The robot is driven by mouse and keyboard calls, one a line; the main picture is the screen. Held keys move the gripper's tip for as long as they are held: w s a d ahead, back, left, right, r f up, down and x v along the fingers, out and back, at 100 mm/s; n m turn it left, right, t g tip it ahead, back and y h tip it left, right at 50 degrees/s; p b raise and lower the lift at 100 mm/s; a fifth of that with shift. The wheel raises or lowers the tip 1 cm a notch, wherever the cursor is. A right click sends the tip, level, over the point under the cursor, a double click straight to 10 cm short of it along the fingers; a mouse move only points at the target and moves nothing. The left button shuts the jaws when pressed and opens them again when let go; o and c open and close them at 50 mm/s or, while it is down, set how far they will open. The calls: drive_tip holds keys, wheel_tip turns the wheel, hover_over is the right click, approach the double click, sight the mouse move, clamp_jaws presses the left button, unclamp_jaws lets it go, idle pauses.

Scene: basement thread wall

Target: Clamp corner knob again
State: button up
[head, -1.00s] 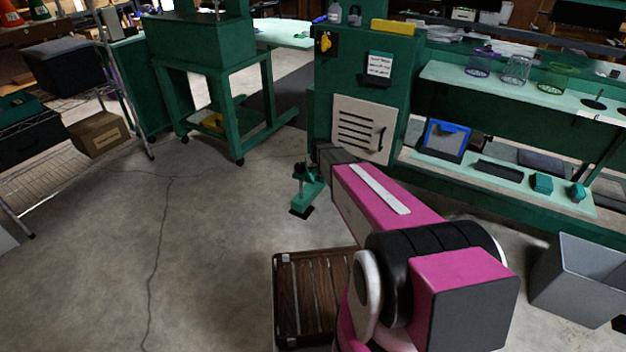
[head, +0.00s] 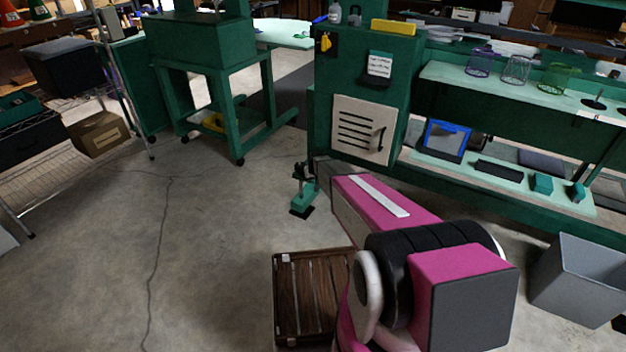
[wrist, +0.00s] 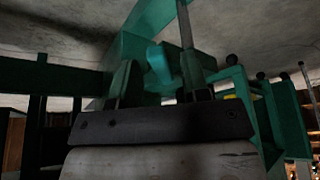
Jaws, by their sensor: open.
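In the wrist view a rounded teal knob-like piece (wrist: 158,62) shows between the two fingers of my gripper (wrist: 158,78). The gripper is open, and I cannot tell whether either finger touches the piece. Behind it is a larger teal body (wrist: 130,45) with an arm running to the top edge. In the head view a small teal fixture (head: 306,196) with a black foot stands on the floor at the end of my arm. My wrist partly covers it, and the fingertips are too small to make out there.
A green cabinet (head: 360,75) with a slatted cream panel (head: 361,130) stands behind the fixture. A green bench (head: 500,85) is to the right. A slatted wooden crate (head: 312,295) and a grey bin (head: 580,280) are nearer.

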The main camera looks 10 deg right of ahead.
clamp_jaws()
drive_tip(key=shift+a, duration=0.15)
drive_tip(key=shift+w+a+m+g+h, duration=0.2)
drive_tip(key=shift+a+m+h, duration=0.45)
drive_tip(key=shift+m, duration=0.9)
drive_tip(key=shift+w+a+m+g+h, duration=0.15)
drive_tip(key=shift+a+m+h, duration=0.45)
drive_tip(key=shift+m, duration=0.9)
drive_tip(key=shift+w+a+m+g+h, duration=0.15)
drive_tip(key=shift+a+m+h, duration=0.5)
drive_tip(key=shift+m, duration=0.9)
drive_tip(key=shift+a, duration=0.2)
unclamp_jaws()
drive_tip(key=shift+r, duration=0.15)
drive_tip(key=v, duration=1)
drive_tip(key=shift+r, duration=0.3)
